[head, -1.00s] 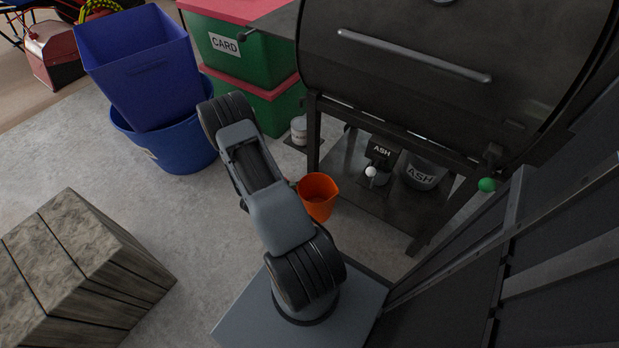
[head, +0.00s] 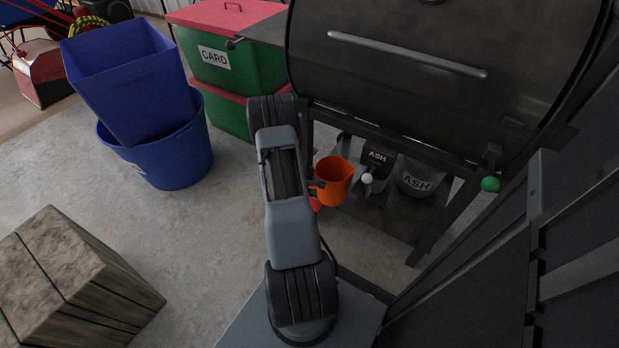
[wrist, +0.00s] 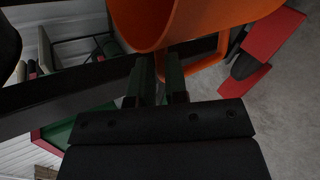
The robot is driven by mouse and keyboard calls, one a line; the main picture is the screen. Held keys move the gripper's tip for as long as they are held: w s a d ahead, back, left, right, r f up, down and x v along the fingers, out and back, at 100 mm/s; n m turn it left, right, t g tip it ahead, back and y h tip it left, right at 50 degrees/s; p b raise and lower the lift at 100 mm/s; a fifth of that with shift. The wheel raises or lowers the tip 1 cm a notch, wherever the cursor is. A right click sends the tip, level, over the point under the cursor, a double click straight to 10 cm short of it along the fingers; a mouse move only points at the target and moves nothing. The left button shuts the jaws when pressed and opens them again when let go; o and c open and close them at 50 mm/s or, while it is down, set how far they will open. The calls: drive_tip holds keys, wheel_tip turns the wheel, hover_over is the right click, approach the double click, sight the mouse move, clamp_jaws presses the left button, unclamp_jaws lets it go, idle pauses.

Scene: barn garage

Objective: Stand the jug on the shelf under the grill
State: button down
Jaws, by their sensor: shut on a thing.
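The orange jug (head: 333,182) is in my gripper (head: 316,187), upright or nearly so in the head view, in front of the open shelf (head: 385,216) under the grill (head: 390,75). I cannot tell whether it overlaps the shelf edge or touches it. In the wrist view the jug (wrist: 195,18) fills the top, with its handle loop (wrist: 206,70) at the two fingers (wrist: 160,78). The gripper is shut on the jug, seemingly at the handle. My arm hides most of the gripper in the head view.
Two dark containers marked ASH, a smaller one (head: 377,160) and a larger one (head: 417,180), stand on the shelf. A dark grill leg (head: 308,140) stands left of the jug.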

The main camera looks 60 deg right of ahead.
drive_tip(key=shift+d+f+b, duration=0.15)
drive_tip(key=shift+f+b, duration=0.4)
drive_tip(key=shift+f, duration=0.35)
drive_tip(key=shift+d+f+b, duration=0.15)
drive_tip(key=shift+f+b, duration=0.35)
drive_tip(key=shift+f, duration=0.5)
drive_tip(key=shift+f, duration=0.3)
drive_tip(key=c, duration=1.1)
unclamp_jaws()
